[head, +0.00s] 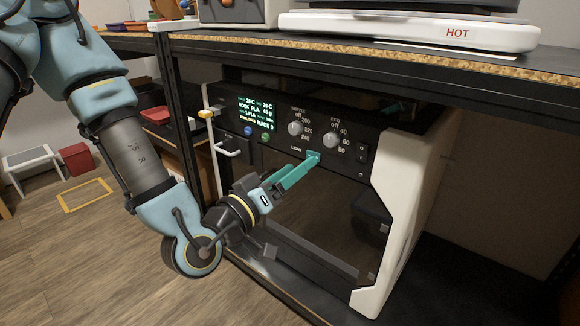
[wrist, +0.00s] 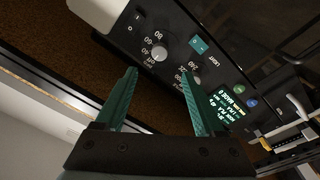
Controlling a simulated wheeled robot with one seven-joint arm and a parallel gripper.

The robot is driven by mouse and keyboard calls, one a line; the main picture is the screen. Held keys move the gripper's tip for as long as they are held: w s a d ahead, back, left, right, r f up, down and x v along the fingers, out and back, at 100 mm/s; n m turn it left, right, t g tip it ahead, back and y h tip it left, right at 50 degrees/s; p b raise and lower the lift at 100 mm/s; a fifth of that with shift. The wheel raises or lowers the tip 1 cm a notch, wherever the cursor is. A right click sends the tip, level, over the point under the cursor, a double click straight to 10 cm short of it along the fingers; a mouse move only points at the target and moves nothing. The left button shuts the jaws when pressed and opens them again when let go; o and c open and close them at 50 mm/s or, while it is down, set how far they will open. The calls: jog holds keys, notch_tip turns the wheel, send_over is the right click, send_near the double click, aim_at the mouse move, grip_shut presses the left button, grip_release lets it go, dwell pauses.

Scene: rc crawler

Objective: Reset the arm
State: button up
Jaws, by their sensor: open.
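My gripper (head: 302,168) has teal fingers, open and empty, in front of the machine's black control panel (head: 365,130). In the head view the fingertips appear beside or over the teal light switch (head: 313,157); the gap to the panel is hard to judge. In the wrist view my gripper (wrist: 158,72) has its two fingers spread apart with nothing between them. The light switch (wrist: 198,45) lies beyond the right fingertip there. One knob (wrist: 158,53) shows ahead between the fingers, and another is partly hidden by the right finger.
The white-sided machine (head: 410,190) sits on the lower shelf, under a wooden tabletop (head: 370,55). A white hot plate (head: 420,32) stands on top. A dark bench post (head: 183,110) rises close behind my arm. Open floor (head: 100,250) lies at left.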

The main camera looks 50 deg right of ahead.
jog(key=w+a+f+t+y, duration=0.2)
jog(key=w+a+f+y, duration=0.25)
jog(key=w, duration=0.45)
jog(key=w+a+f+t+y, duration=0.2)
jog(key=w+a+f+y, duration=0.25)
jog(key=w, duration=0.45)
jog(key=w+a+r+n+y, duration=0.1)
jog(key=w+a+n+y, duration=0.25)
jog(key=a, duration=0.95)
jog(key=w+a+n+y, duration=0.3)
jog(key=w+a+y, duration=0.15)
jog(key=a, duration=0.95)
jog(key=s+a+r+n+g+y, duration=0.1)
jog(key=s+a+r+n, duration=0.1)
jog(key=a, duration=0.4)
jog(key=s+a+r+n+g+y, duration=0.1)
jog(key=s+a+r+n, duration=0.15)
jog(key=a, duration=0.25)
notch_tip(320, 180, up, 26)
jog(key=m+p, duration=0.1)
jog(key=p, duration=2.6)
jog(key=shift+d, duration=0.25)
